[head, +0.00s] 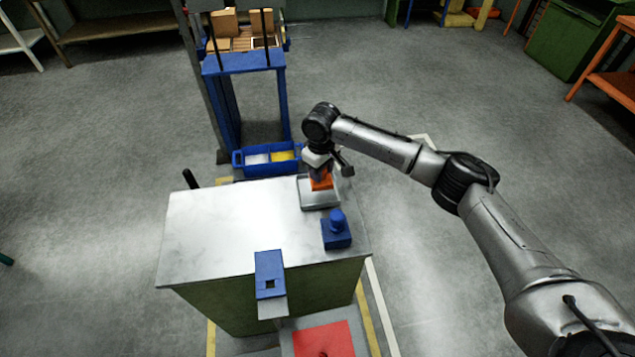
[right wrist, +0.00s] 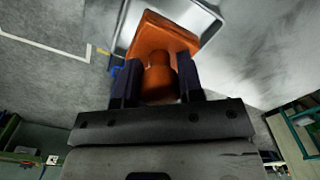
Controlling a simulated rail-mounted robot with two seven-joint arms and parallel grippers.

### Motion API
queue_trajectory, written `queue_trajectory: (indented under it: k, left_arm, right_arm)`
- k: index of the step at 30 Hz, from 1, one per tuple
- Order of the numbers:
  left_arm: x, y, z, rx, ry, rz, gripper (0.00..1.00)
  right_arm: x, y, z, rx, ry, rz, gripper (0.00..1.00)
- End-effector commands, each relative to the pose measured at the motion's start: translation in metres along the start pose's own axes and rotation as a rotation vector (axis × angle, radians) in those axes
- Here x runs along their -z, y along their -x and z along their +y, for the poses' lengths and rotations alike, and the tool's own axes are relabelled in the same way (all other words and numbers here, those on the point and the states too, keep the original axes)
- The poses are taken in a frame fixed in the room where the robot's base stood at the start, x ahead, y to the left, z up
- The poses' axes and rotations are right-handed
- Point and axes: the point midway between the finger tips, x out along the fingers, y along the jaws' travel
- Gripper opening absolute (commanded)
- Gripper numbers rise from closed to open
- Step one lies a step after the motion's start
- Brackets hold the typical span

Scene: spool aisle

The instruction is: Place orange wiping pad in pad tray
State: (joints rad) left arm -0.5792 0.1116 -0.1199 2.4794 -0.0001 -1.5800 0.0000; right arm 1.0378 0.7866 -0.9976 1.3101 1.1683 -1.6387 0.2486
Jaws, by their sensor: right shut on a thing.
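The orange wiping pad (head: 321,181) is in my right gripper (head: 318,170) at the back right of the metal table top. In the right wrist view the pad (right wrist: 160,40) shows its round knob between the two fingers of the gripper (right wrist: 158,85), which is shut on it. The pad tray (head: 320,200) is a shallow light metal tray on the table, and its rim also shows in the right wrist view (right wrist: 205,8). The pad is over the tray; I cannot tell whether it touches the tray floor. My left gripper is not in view.
A blue block with a knob (head: 337,232) stands just in front of the tray. A blue holder (head: 269,273) is at the table's front edge. A blue bin (head: 266,160) with white and yellow contents is behind the table. The left of the table top (head: 230,225) is clear.

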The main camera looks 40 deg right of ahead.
Motion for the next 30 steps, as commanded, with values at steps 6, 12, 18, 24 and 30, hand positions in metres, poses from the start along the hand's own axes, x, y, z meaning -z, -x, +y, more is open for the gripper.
queue_trajectory:
  k: [6,12,18,24,30]
  left_arm:
    - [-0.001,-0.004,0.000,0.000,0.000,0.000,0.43]
    - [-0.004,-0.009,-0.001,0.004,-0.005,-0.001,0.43]
    - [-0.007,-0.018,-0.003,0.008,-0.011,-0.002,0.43]
    - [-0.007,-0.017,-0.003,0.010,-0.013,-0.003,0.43]
    - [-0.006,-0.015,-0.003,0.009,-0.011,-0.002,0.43]
  right_arm:
    - [0.012,-0.007,-0.002,0.000,-0.001,0.002,0.09]
    - [0.011,-0.020,-0.002,-0.001,0.000,-0.001,0.09]
    - [0.011,-0.045,-0.002,-0.001,-0.001,0.000,0.09]
    - [0.012,-0.046,-0.002,0.000,0.000,0.002,0.09]
    - [0.011,-0.048,-0.002,0.000,0.000,0.001,0.09]
